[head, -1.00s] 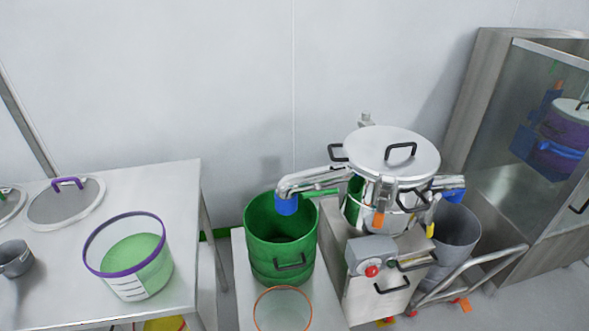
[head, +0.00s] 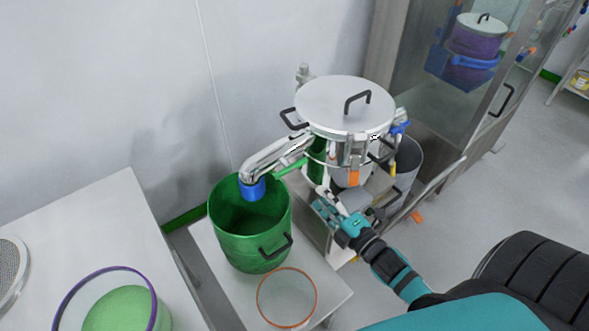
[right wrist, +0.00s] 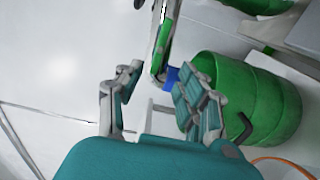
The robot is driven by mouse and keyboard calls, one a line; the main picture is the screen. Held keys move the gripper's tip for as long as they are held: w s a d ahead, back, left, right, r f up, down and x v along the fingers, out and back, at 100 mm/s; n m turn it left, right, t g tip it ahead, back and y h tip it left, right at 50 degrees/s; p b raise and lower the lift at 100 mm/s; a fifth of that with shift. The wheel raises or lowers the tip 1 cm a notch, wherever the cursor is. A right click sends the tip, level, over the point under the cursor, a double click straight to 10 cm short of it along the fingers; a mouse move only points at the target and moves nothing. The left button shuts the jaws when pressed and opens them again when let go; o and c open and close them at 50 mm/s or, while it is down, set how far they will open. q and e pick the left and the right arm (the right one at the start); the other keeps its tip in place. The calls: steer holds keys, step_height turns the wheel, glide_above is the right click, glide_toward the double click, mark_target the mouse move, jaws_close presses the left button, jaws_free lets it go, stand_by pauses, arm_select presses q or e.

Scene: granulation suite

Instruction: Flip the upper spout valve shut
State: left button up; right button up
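The steel sieving machine (head: 345,105) has a round lid with a black handle. A silver spout (head: 272,160) runs left from it and ends in a blue collar (head: 252,188) over the green drum (head: 240,235). A green lever (head: 290,166) lies along the spout; I take it for the valve handle, but its exact setting is unclear. My right gripper (head: 328,203) is in front of the machine, below and right of the lever. In the right wrist view, the right gripper (right wrist: 163,78) has its fingers apart and empty, with the spout (right wrist: 163,40) beyond them. My left gripper is out of view.
A clear tub with an orange rim (head: 287,298) stands before the drum on a low white stand (head: 335,290). A white table (head: 105,220) with a purple-rimmed tub (head: 150,320) is at left. A grey bin (head: 405,165) and glass cabinet (head: 425,90) are at right.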

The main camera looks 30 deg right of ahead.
mark_target(292, 170)
steer(key=w, duration=0.4)
steer(key=w+a+p, duration=0.1)
steer(key=w, duration=0.6)
steer(key=shift+w+a, duration=0.3)
steer(key=shift+a, duration=0.1)
steer(key=shift+c, duration=0.4)
jaws_close()
